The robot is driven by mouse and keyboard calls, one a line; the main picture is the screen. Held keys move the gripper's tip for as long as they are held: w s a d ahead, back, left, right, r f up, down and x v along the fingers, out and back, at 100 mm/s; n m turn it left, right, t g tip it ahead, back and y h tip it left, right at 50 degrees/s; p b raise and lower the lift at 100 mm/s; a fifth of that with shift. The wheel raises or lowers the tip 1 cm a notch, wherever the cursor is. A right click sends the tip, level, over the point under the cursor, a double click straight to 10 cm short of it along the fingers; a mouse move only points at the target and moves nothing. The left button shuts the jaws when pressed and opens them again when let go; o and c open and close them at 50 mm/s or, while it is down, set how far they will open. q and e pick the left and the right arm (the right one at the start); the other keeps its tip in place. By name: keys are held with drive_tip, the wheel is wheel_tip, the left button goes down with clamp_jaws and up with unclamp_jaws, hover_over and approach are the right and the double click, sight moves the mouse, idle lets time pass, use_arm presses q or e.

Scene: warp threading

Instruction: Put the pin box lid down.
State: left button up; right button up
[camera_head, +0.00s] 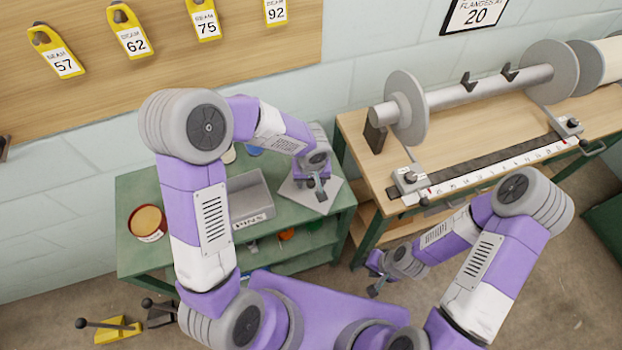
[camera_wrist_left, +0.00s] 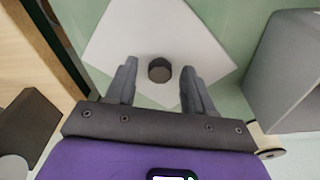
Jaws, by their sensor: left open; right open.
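The pin box lid (camera_head: 329,203) is a flat pale grey square lying on the green table, right of the pin box (camera_head: 252,197), which is grey, open and labelled PINS. In the left wrist view the lid (camera_wrist_left: 205,52) has a dark round knob (camera_wrist_left: 160,69) at its middle. My left gripper (camera_head: 320,191) is over the lid. In the left wrist view its two fingers (camera_wrist_left: 158,85) are apart, one on each side of the knob, with gaps between. My right gripper (camera_head: 374,288) hangs low, away from the lid, right of the green table; it is open and empty.
The green table (camera_head: 135,258) also bears a round tin (camera_head: 148,222) at its left. The box wall (camera_wrist_left: 285,70) stands close beside the lid. A wooden bench (camera_head: 480,165) with a roller and ruler is at the right. Beam tags hang on the wall board.

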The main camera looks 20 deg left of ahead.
sight(311, 191)
use_arm(q)
drive_tip(key=shift+r, duration=0.2)
wheel_tip(311, 191, up, 12)
drive_tip(key=s+p, duration=0.1)
drive_tip(key=p, duration=0.2)
drive_tip(key=shift+s+d, duration=0.15)
drive_tip(key=shift+d, duration=0.1)
drive_tip(key=shift+f, duration=0.1)
